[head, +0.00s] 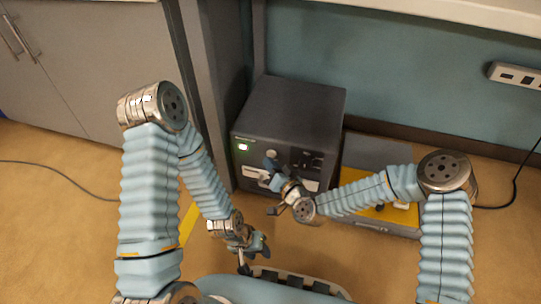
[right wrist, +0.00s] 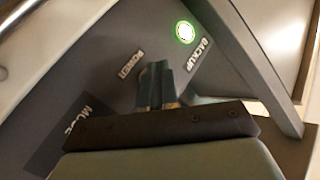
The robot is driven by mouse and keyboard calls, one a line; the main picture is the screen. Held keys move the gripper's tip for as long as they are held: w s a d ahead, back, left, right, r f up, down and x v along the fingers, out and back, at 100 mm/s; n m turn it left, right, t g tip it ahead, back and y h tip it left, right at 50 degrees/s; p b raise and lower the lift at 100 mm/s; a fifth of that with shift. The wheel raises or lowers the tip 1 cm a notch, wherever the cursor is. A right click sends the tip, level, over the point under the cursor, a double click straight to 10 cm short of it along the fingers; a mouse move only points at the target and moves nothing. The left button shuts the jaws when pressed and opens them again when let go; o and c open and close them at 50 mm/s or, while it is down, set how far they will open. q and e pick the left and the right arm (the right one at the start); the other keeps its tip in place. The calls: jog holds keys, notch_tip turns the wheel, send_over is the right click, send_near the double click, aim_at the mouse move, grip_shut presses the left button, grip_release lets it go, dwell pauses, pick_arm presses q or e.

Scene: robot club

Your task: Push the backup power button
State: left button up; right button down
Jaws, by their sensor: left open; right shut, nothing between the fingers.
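The backup power unit (head: 292,108) is a dark grey box standing on the floor against the wall. A green-lit round button (head: 243,147) is at the upper left of its front panel. In the right wrist view the lit button (right wrist: 185,32) has a glowing green ring and sits beside a BACKUP label (right wrist: 203,56). My right gripper (head: 270,164) is shut and empty in front of the panel, to the right of the lit button in the head view. In the wrist view its fingertips (right wrist: 157,72) appear apart from the button. My left gripper (head: 250,246) is open and low, near my base.
POWER (right wrist: 128,64) and MODE (right wrist: 73,125) labels show on the panel. A grey and yellow case (head: 384,150) stands right of the unit, partly behind my right arm. A grey post (head: 213,70) and cabinet (head: 90,70) are on the left. A cable (head: 60,168) lies on the floor.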

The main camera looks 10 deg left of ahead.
jog(key=shift+w, duration=0.1)
dwell(0.3)
jog(key=shift+w+b, duration=0.35)
jog(key=shift+s, duration=0.45)
jog(key=s, duration=0.6)
dwell(0.5)
jog(key=shift+a, duration=0.1)
dwell(0.8)
